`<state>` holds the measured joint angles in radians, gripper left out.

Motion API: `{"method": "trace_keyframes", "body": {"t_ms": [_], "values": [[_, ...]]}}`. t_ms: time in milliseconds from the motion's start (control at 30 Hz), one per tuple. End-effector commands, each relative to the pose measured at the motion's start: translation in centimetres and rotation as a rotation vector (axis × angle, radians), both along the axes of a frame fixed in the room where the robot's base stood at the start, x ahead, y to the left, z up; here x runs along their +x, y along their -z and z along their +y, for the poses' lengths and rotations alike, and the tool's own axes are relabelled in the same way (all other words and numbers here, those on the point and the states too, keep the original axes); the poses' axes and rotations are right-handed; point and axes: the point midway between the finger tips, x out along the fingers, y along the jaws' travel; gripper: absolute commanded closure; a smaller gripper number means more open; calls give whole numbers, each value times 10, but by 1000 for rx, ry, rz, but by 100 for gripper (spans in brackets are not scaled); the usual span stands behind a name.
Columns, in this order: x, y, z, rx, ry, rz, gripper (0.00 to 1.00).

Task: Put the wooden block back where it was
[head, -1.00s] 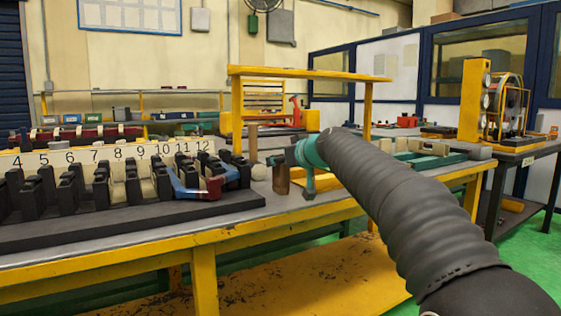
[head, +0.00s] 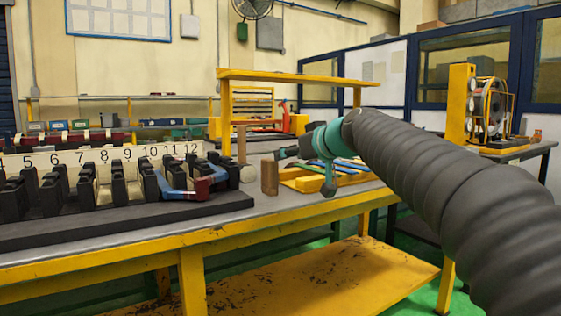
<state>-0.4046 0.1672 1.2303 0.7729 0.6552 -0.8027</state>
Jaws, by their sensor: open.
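The wooden block (head: 270,177) is brown and stands upright on the grey top of the yellow workbench (head: 225,228), near its front edge. It is to the right of the black rack. My gripper (head: 303,172) is teal and dark, to the right of the block and at about its height in the picture. Its fingers are spread apart, one pointing left above the block and one pointing down. Nothing shows between them. The block appears clear of the fingers, though the depth gap is hard to tell.
A black slotted rack (head: 100,195) with a numbered strip fills the bench's left, with a blue and red piece (head: 187,187) on it. A yellow tray (head: 305,182) is behind my gripper. A yellow frame (head: 226,115) stands behind.

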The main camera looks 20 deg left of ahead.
Motion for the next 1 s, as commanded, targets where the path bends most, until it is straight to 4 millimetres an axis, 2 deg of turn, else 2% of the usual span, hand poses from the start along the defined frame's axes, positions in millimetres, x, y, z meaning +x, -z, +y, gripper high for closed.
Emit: {"method": "trace_keyframes", "body": {"t_ms": [133, 467, 567, 667, 767, 1000], "values": [[-8, -3, -9, -1, -1, 1, 47], [-11, -4, -13, -2, 1, 2, 47], [-16, 2, -25, -13, 19, 21, 47], [-31, 17, -54, -42, 65, 73, 47], [-56, 45, -98, -83, 137, 151, 47], [-140, 132, -202, -182, 348, 363, 47]]}}
